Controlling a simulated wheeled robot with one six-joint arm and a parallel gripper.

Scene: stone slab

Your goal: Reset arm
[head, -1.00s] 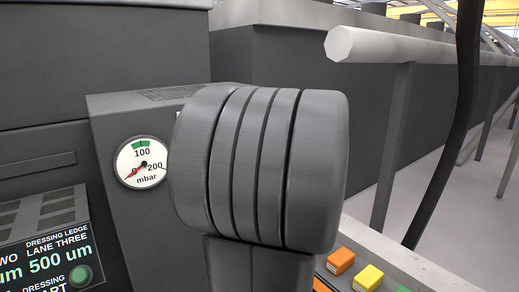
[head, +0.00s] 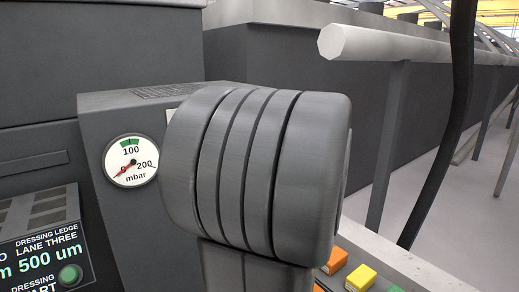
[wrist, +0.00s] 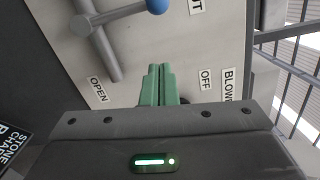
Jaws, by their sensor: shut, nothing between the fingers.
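My gripper (wrist: 160,86) shows in the wrist view, its two green fingers shut against each other with nothing between them. It points at a pale panel (wrist: 185,40) with OPEN and OFF labels. The fingertips appear in front of the panel; I cannot tell how far off they are. A grey valve handle (wrist: 125,17) with a blue ball knob (wrist: 157,5) lies above and left of the fingers. In the head view a large grey rounded link of my arm fills the middle, and my gripper is out of sight.
In the head view a pressure gauge (head: 130,161) and a display (head: 42,255) reading 500 um are at left. A pale rail (head: 410,47) and a dark hose (head: 455,115) stand at right. Orange (head: 335,261) and yellow (head: 360,277) blocks lie at lower right.

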